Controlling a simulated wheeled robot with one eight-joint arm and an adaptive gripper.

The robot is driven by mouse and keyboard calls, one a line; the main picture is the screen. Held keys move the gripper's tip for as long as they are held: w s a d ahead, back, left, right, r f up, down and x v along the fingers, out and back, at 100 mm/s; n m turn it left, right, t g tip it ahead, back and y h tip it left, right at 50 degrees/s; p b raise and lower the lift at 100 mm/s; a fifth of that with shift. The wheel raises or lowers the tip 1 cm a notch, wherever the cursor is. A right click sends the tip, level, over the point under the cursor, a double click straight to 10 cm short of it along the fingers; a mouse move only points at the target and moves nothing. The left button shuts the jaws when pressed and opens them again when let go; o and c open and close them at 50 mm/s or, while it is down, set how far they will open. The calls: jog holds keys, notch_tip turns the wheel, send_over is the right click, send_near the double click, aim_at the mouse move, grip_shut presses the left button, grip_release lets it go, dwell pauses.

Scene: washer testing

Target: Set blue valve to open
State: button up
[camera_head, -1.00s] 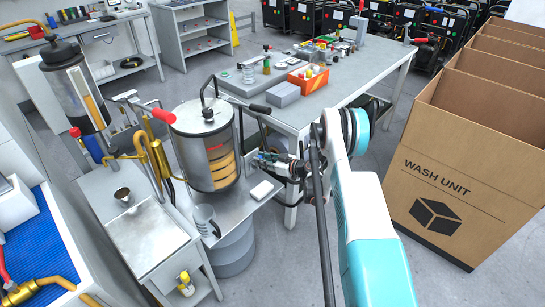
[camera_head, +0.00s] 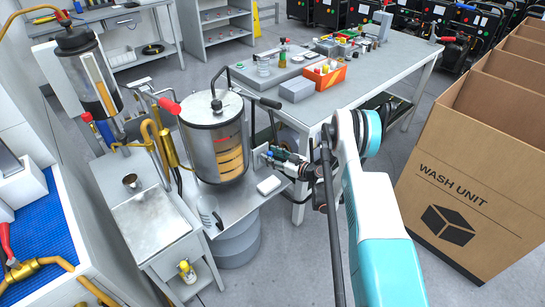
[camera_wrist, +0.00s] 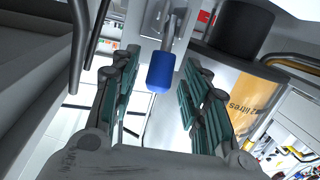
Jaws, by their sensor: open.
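The blue valve handle (camera_wrist: 160,72) hangs below a metal lever in the wrist view. It is upright and appears between my open fingers, with visible space on both sides and no clear contact. My gripper (camera_wrist: 162,88) has its two green-padded fingers spread. In the head view my gripper (camera_head: 266,155) is at the right side of the clear metal-lidded tank (camera_head: 203,148). Another blue handle (camera_head: 105,132) shows at the left tank; I cannot tell whether it belongs to the same valve. The handle between my fingers is not clear in the head view.
The tank with an orange label (camera_wrist: 253,95) is close on the right in the wrist view. A grey table (camera_head: 400,75) stands behind; a cardboard box (camera_head: 450,195) stands right.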

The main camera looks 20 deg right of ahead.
jog(key=shift+r, duration=0.1)
notch_tip(320, 180, up, 10)
dwell(0.4)
